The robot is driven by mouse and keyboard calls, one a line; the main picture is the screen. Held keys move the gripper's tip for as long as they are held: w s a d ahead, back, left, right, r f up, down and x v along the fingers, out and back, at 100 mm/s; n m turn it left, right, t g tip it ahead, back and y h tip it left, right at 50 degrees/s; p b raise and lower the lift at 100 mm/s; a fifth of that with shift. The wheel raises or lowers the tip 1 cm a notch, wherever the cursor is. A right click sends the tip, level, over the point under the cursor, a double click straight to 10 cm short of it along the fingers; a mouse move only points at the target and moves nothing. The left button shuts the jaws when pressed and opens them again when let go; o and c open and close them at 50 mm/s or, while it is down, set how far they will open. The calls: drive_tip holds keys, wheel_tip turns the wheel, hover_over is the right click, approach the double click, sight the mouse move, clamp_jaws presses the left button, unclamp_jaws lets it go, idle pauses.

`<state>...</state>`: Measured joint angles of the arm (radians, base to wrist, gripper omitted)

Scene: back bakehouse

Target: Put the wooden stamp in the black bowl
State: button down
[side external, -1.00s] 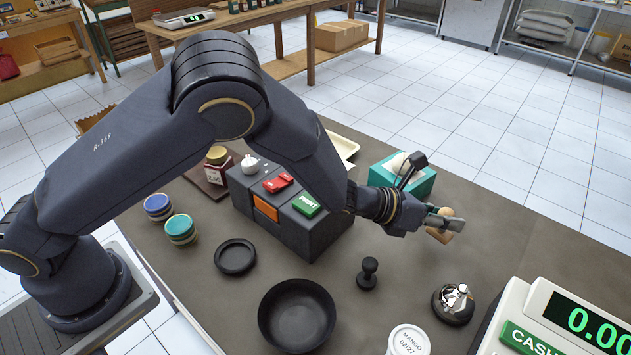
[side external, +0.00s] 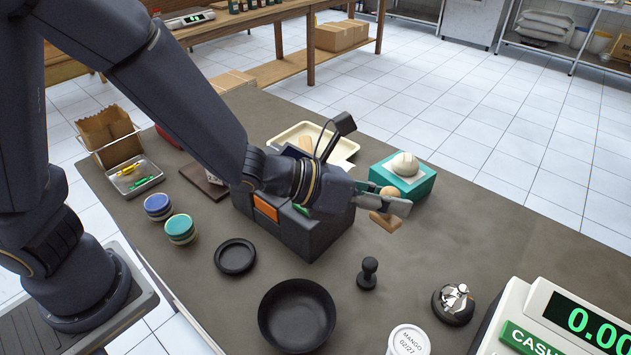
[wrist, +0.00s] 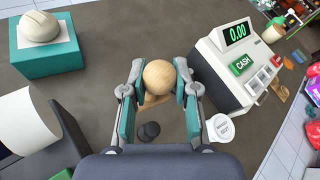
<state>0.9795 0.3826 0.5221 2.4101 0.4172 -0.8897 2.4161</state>
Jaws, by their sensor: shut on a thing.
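My gripper (side external: 390,199) is shut on the wooden stamp (side external: 385,222), holding it above the counter near the teal box. In the wrist view the stamp's round wooden knob (wrist: 159,76) sits between the two teal-padded fingers of my gripper (wrist: 160,88), and its flat base shows partly below the knob. The black bowl (side external: 297,316) stands at the front middle of the counter, to the lower left of the gripper in the side view, and looks empty. The bowl does not show in the wrist view.
A black tamper (side external: 368,273), a bell (side external: 453,303) and a lidded tub (side external: 408,341) stand right of the bowl. A black shallow dish (side external: 236,256) lies behind it. A dark machine (side external: 310,236) and a teal box (side external: 414,186) stand beside my gripper. The cash register (side external: 560,325) is front right.

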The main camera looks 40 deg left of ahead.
drive_tip(key=shift+d+r+n+g+y, duration=0.2)
drive_tip(key=shift+n+g+y, duration=0.1)
drive_tip(key=shift+g+y, duration=0.1)
drive_tip(key=s+d+r+m+g+y, duration=0.1)
drive_tip(key=s+d+g, duration=0.4)
drive_tip(key=s, duration=0.2)
drive_tip(key=s+d+r+m+g, duration=0.1)
drive_tip(key=s+d+m+g, duration=0.1)
drive_tip(key=s+d+g, duration=0.35)
drive_tip(key=g+y, duration=0.6)
drive_tip(key=g, duration=0.1)
hover_over(307, 323)
wheel_tip(307, 323, down, 6)
drive_tip(key=shift+t, duration=0.25)
drive_tip(key=shift+f, duration=4.6)
